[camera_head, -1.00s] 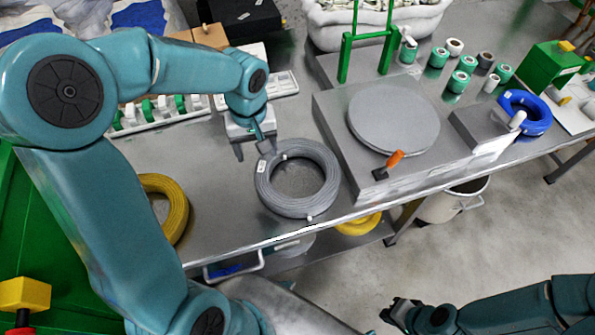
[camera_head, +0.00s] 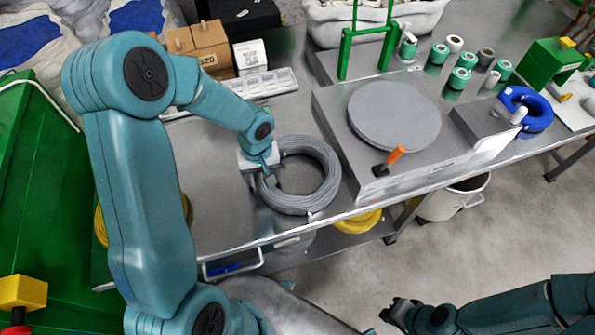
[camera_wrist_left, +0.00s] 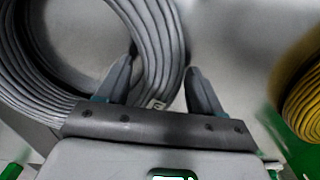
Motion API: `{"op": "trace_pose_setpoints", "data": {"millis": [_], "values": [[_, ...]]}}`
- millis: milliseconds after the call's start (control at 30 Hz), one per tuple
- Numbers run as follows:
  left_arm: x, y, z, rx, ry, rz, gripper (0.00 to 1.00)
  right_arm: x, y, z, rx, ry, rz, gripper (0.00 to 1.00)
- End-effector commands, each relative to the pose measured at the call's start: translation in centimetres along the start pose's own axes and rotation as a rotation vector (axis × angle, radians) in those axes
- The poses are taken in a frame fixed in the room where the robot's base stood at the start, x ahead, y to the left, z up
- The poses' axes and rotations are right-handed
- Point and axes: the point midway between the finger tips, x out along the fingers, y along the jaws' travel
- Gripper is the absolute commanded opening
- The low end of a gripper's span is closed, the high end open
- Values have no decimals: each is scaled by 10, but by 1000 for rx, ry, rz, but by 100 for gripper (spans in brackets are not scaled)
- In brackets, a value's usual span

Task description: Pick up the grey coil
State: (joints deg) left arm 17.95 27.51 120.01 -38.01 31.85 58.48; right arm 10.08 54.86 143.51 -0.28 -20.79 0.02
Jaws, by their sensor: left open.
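The grey coil (camera_head: 328,185) lies flat on the metal bench, left of the grey turntable. My left gripper (camera_head: 268,182) is over the coil's left side, pointing down. In the left wrist view, the coil (camera_wrist_left: 40,75) fills the upper left. The open fingers (camera_wrist_left: 158,85) stand on either side of the coil's band, one toward its inside and one at its outer edge. Whether they touch it, I cannot tell. My right gripper (camera_head: 400,313) is low at the front right, away from the bench, too small to judge.
A yellow coil (camera_head: 101,225) is partly behind my left arm, and it shows at the right in the wrist view (camera_wrist_left: 305,100). The round turntable (camera_head: 395,117) with an orange-handled tool (camera_head: 388,163) is right of the grey coil. A blue coil (camera_head: 530,110) lies further right.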

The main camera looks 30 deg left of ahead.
Motion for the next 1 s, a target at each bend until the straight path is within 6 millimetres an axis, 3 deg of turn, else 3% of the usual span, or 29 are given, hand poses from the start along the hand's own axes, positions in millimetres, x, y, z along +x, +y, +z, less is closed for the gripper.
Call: {"op": "trace_pose_setpoints", "data": {"millis": [100,300,733,867,1000], "values": [[0,0,0,0,0,0,63,0,0,0,0,0,0,0],[-1,0,0,0,0,0,0,0,0,0,0,0,0,0],[-7,1,-1,0,5,3,0,-1,0,0,0,0,0,0],[-19,1,-2,-1,7,3,0,-3,-1,0,0,0,0,0],[-46,1,-2,-2,10,5,0,-7,-2,0,0,0,0,0]]}}
